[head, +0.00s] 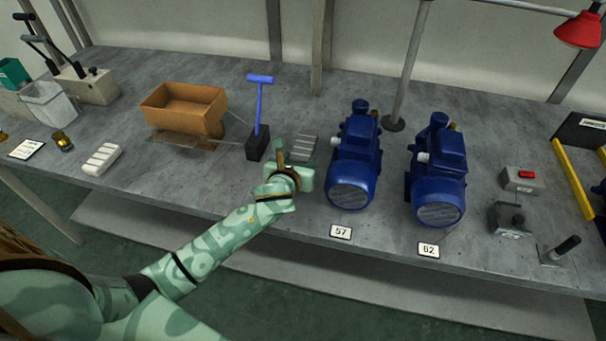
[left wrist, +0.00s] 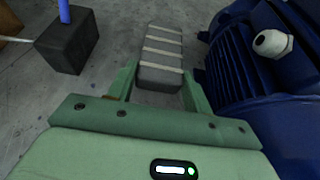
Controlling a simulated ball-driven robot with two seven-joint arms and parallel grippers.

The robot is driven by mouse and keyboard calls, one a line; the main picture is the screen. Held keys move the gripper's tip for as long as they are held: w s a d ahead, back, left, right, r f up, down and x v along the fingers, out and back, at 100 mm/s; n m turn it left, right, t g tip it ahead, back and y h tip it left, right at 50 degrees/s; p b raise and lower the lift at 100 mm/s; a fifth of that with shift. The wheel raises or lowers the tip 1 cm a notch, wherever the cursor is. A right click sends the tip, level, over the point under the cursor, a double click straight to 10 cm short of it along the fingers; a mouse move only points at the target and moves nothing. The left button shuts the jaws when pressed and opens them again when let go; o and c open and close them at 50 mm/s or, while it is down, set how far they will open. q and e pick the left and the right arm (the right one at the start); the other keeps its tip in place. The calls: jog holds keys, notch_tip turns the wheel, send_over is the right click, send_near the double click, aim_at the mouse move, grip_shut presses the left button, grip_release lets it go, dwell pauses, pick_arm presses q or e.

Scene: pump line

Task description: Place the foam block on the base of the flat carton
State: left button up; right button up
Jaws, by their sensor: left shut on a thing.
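A grey foam block with pale ribs (head: 302,148) is on the bench left of the blue pumps. It also shows in the left wrist view (left wrist: 162,50), running out from between the fingers. My left gripper (head: 290,170) is shut on its near end; in the wrist view the two fingers (left wrist: 160,90) stand on either side of it. Whether the block touches the bench is hard to tell. The brown carton (head: 185,108) is to the left, open at the top, with a flat brown part (head: 183,140) beneath its front. My right gripper is not in view.
A dark block (head: 258,147) with a blue T-handle (head: 260,95) stands between carton and gripper. Blue pumps (head: 355,160) (head: 437,175) stand close on the right. Another pale ribbed block (head: 101,159) lies at the left. The bench's back middle is clear.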

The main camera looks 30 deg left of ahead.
pick_arm(q)
jog(key=shift+w+d+f, duration=0.1)
jog(key=shift+w+f, duration=0.1)
jog(key=shift+f, duration=0.1)
notch_tip(320, 180, down, 4)
jog(key=b, duration=0.3)
jog(key=shift+w+d+r, duration=0.1)
jog(key=shift+w, duration=0.05)
jog(key=shift+r, duration=0.25)
jog(key=shift+f, duration=0.15)
jog(key=o, duration=0.9)
jog(key=shift+o, duration=0.2)
